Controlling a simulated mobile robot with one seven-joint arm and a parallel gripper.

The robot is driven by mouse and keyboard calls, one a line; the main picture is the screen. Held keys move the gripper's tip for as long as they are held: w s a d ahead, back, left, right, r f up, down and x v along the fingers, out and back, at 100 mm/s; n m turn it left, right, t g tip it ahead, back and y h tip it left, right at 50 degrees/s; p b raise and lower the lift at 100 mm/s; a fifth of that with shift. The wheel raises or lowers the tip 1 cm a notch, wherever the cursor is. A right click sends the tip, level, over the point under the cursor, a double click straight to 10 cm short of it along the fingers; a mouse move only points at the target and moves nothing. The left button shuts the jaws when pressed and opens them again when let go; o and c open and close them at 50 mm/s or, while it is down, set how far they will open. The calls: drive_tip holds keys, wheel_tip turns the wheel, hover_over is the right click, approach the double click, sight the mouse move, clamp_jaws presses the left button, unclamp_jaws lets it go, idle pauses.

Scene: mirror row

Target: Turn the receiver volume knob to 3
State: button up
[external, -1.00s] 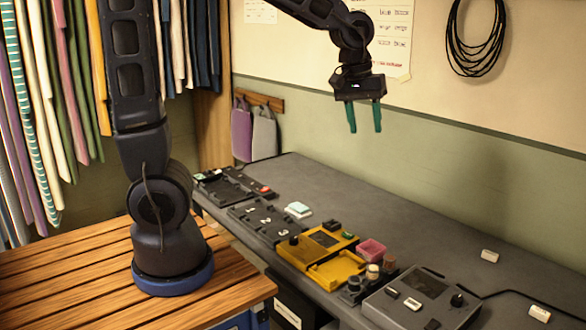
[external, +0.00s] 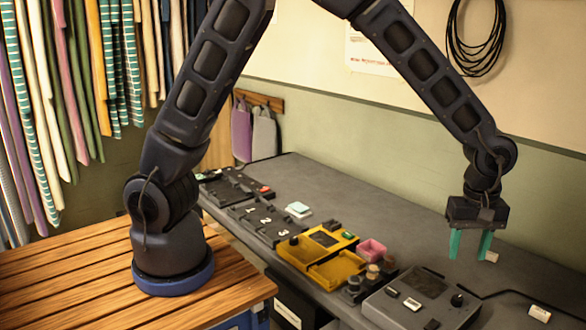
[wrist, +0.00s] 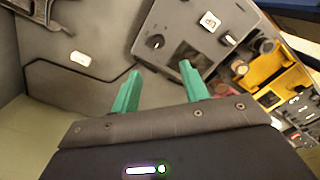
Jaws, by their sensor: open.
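A grey device (external: 432,283) with a dark screen, pale switches and a black knob (external: 457,300) sits at the near end of the bench. In the wrist view, the grey device (wrist: 178,20) lies beyond my fingers, and its knob (wrist: 156,42) has a small pale mark. I cannot read a scale around it or tell for sure that this device is the receiver. My gripper (external: 470,246) is open and empty, pointing down above the bench near the grey device, apart from the knob. In the wrist view its green fingers (wrist: 160,72) spread below the knob.
A yellow device (external: 300,258), a pink box (external: 371,250) and a dark panel numbered 1, 2, 3 (external: 262,221) stand farther along the bench. The bench's back strip (external: 370,210) is clear.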

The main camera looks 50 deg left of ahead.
sight(458, 297)
drive_tip(key=f, duration=1.1)
drive_tip(key=shift+s+d+f, duration=0.15)
drive_tip(key=shift+d, duration=0.15)
clamp_jaws()
